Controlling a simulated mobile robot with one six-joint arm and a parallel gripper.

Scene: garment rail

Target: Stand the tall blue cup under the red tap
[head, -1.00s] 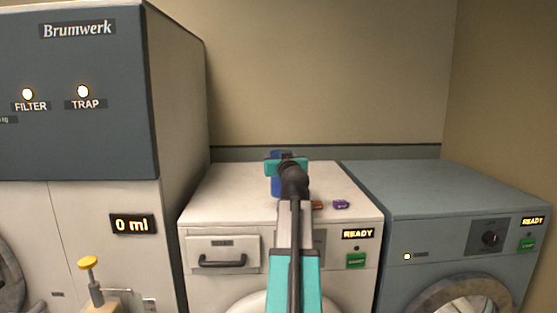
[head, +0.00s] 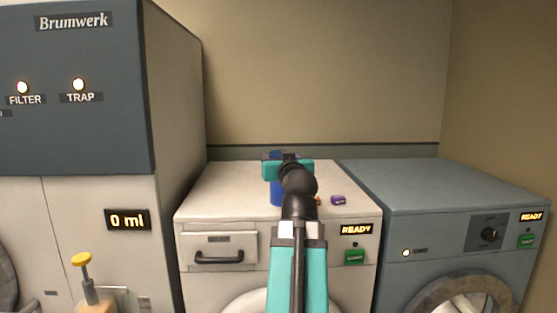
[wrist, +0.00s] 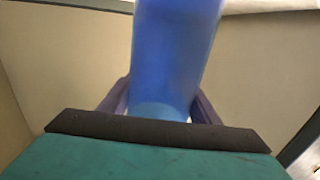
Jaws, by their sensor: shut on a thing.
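The tall blue cup (head: 277,194) shows in the head view at the white machine's top, partly hidden behind my gripper (head: 284,162). In the wrist view the blue cup (wrist: 175,55) fills the upper middle, between the two dark fingers of my gripper (wrist: 161,104). The gripper is shut on the cup. The cup's far end runs out of the wrist picture. I cannot tell whether its base touches the machine top. No red tap shows in any view.
The white machine (head: 225,200) has a small purple item (head: 338,200) on top; an orange one is mostly hidden by my arm. A grey-blue machine (head: 440,185) stands right.

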